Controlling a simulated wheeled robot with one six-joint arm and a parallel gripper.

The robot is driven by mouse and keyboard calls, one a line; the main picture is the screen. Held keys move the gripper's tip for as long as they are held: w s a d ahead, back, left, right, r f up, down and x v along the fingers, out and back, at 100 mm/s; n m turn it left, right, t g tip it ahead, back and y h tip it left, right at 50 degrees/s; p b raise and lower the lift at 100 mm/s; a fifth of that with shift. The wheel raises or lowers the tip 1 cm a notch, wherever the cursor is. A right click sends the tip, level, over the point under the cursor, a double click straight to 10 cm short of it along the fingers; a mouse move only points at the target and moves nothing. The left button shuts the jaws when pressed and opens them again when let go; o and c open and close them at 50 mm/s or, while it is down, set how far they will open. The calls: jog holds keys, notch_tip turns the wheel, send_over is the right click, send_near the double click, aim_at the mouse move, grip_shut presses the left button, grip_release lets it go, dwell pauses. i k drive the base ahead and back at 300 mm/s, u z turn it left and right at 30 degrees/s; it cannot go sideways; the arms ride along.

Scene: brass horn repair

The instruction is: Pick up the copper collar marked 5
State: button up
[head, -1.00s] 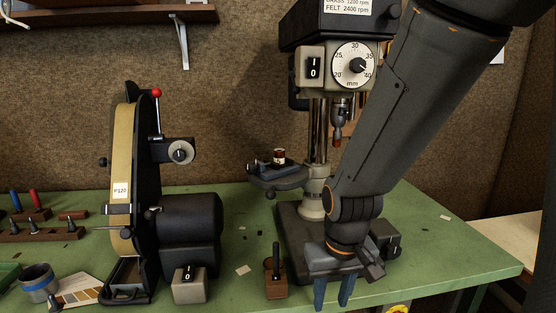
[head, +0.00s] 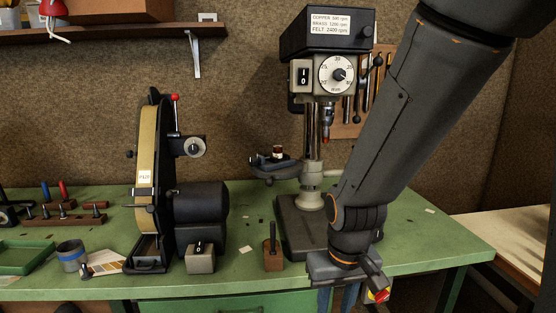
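A small dark red-brown piece with a pale band (head: 278,151) sits on the drill press's round table (head: 276,170). It may be a copper collar, but no number 5 can be read on it. No other collar can be made out. My gripper (head: 338,299) points down at the lower right, near the bench's front edge, well apart from that piece. Its two blue fingers are spread with nothing seen between them; the tips run down near the picture's bottom.
The drill press (head: 327,47) stands behind my arm. A belt sander (head: 151,170) stands left of it, with a grey switch box (head: 201,258) and a wooden block with a dark handle (head: 273,257) in front. A green tray (head: 24,258) and blue-banded cup (head: 71,256) are at left.

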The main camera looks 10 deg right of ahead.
aim_at(277, 152)
jog(key=u, duration=1.35)
jog(key=i, duration=1)
jog(key=z, duration=1.25)
